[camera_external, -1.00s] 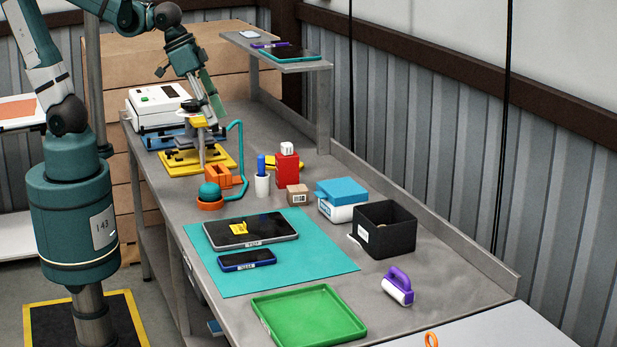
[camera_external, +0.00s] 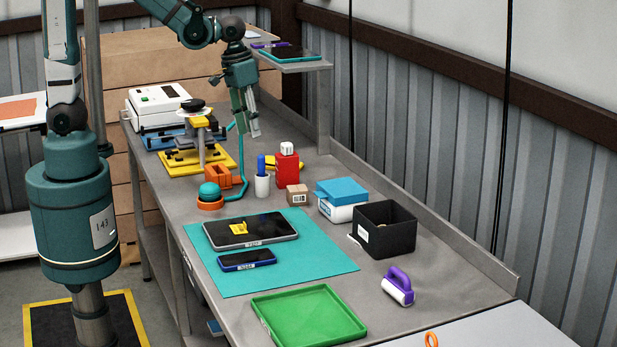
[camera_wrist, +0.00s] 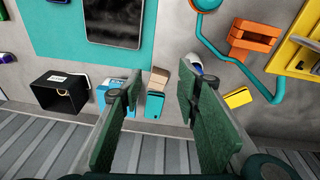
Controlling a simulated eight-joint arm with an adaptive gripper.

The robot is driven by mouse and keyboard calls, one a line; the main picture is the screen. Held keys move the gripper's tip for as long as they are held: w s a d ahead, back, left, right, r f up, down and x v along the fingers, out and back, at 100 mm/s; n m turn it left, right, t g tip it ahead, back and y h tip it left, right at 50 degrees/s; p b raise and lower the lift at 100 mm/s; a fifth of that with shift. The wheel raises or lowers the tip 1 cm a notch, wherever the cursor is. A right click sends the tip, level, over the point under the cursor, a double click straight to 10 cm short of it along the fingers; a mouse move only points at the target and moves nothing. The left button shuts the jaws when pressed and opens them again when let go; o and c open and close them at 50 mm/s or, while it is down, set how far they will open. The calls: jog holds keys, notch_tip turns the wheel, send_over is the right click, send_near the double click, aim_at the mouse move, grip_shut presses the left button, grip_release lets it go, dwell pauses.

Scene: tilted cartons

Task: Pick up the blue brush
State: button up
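The blue brush (camera_external: 262,164) stands upright in a white cup (camera_external: 262,186) on the grey bench, left of a red box (camera_external: 287,171). In the wrist view, a blue and white thing (camera_wrist: 195,62), probably the brush in its cup, shows beside the tip of the right finger, which partly hides it. My gripper (camera_external: 248,128) points down above the bench, higher than the brush and behind it in the external view. In the wrist view my gripper (camera_wrist: 160,82) is open, its green fingers apart with nothing held between them.
A cardboard cube (camera_external: 297,195), blue-lidded box (camera_external: 342,192) and black bin (camera_external: 385,232) stand to the right. An orange holder (camera_external: 218,176) and a teal hook-shaped stand (camera_external: 241,160) are close on the left. The teal mat (camera_external: 305,265) with tablets lies in front.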

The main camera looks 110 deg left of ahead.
aim_at(262, 164)
jog(key=a+f+n, duration=0.1)
jog(key=a+f, duration=0.2)
jog(key=a, duration=0.1)
jog(key=s+a+f+n+g, duration=0.1)
jog(key=a+f, duration=0.2)
jog(key=a, duration=0.1)
jog(key=s+a+f+n+g+h, duration=0.1)
jog(key=a+f+n, duration=0.1)
jog(key=a+f, duration=0.1)
jog(key=shift+s+a+f, duration=0.1)
jog(key=shift+s+a, duration=0.05)
jog(key=shift+a, duration=0.3)
jog(key=shift+f, duration=0.1)
jog(key=shift+f, duration=1.2)
jog(key=shift+s+a+f+p, duration=0.1)
jog(key=shift+f+p, duration=0.1)
jog(key=shift+f, duration=1.1)
jog(key=shift+s+f+p, duration=0.1)
jog(key=shift+f+p, duration=0.05)
jog(key=shift+f, duration=1.15)
jog(key=c, duration=0.9)
